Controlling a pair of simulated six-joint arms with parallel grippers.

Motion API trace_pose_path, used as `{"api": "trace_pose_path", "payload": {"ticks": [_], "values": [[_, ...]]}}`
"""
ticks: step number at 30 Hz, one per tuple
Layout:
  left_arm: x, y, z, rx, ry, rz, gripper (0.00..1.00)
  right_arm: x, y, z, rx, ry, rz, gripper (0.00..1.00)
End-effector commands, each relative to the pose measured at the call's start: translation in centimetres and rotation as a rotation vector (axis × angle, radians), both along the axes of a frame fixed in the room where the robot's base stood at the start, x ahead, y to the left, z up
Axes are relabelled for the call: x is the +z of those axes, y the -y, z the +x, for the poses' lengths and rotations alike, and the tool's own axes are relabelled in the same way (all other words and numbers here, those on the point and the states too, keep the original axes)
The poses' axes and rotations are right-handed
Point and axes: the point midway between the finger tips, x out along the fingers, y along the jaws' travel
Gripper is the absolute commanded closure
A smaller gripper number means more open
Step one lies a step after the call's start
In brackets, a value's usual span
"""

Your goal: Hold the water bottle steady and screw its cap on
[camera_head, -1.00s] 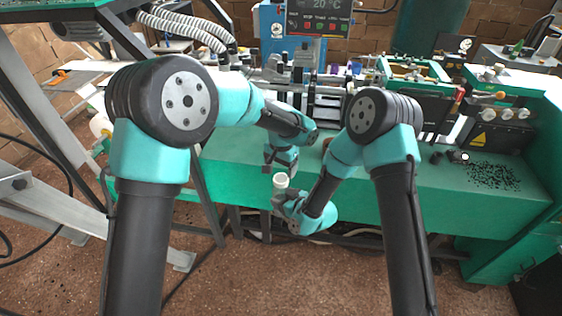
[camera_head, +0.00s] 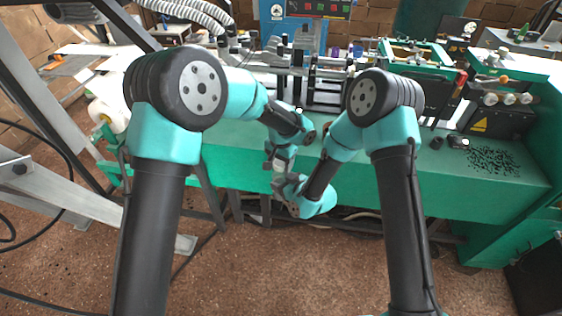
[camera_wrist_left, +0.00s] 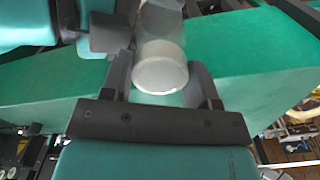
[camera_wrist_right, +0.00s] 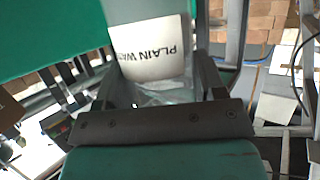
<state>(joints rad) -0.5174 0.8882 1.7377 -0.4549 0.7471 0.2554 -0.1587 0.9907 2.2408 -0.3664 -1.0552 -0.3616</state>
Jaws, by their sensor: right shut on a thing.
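The water bottle (camera_wrist_right: 145,45), with a white "PLAIN WATER" label, is between the fingers of my right gripper (camera_wrist_right: 165,95), which is shut on it. In the head view my right gripper (camera_head: 285,183) holds it below my left gripper (camera_head: 279,160). In the left wrist view a round white cap (camera_wrist_left: 160,76) sits at the bottle's near end, between the fingers of my left gripper (camera_wrist_left: 165,85). Those fingers stand apart beside the cap, with narrow gaps, and look open. The thread and how tightly the cap sits are hidden.
Both grippers are close together in front of the green bench (camera_head: 400,180). Machinery (camera_head: 310,85) stands along its back. Black bits (camera_head: 492,160) lie at the right, with free bench surface between. The floor (camera_head: 270,260) below is clear.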

Motion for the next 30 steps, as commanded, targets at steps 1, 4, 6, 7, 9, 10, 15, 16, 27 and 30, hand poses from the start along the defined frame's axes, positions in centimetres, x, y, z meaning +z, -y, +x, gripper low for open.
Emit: {"api": "trace_pose_path", "payload": {"ticks": [1,4,6,7,9,10,15,16,27,30], "values": [[0.01,0.00,0.00,0.000,0.000,0.000,0.53,0.02,0.00,0.01,0.000,0.000,0.000,1.00],[0.01,0.00,0.00,0.000,0.000,0.000,0.63,0.02,0.00,0.01,0.000,0.000,0.000,1.00],[0.01,0.00,0.00,0.000,0.000,0.000,0.70,0.01,0.00,0.00,0.000,0.000,0.000,1.00],[0.01,0.00,0.00,0.000,0.000,0.000,0.72,0.01,0.00,0.00,0.000,0.000,0.000,1.00],[0.02,0.00,0.00,0.000,0.000,0.000,0.76,0.01,0.00,0.00,0.000,0.000,0.000,1.00],[0.02,0.00,0.00,-0.002,0.000,0.000,0.76,0.01,0.00,0.00,0.000,0.000,0.000,1.00],[0.01,0.00,0.00,-0.067,0.000,0.000,0.76,0.01,0.00,0.00,0.000,0.000,0.000,1.00],[0.01,0.00,0.00,-0.093,0.000,0.000,0.76,0.01,0.00,0.00,0.000,0.000,0.000,1.00],[-0.01,0.00,0.00,-0.433,0.000,0.000,0.76,0.01,0.00,0.00,0.000,0.000,0.000,1.00],[-0.01,0.00,0.00,-0.432,0.000,0.000,0.45,0.01,0.00,0.00,0.000,0.000,0.000,1.00]]}}
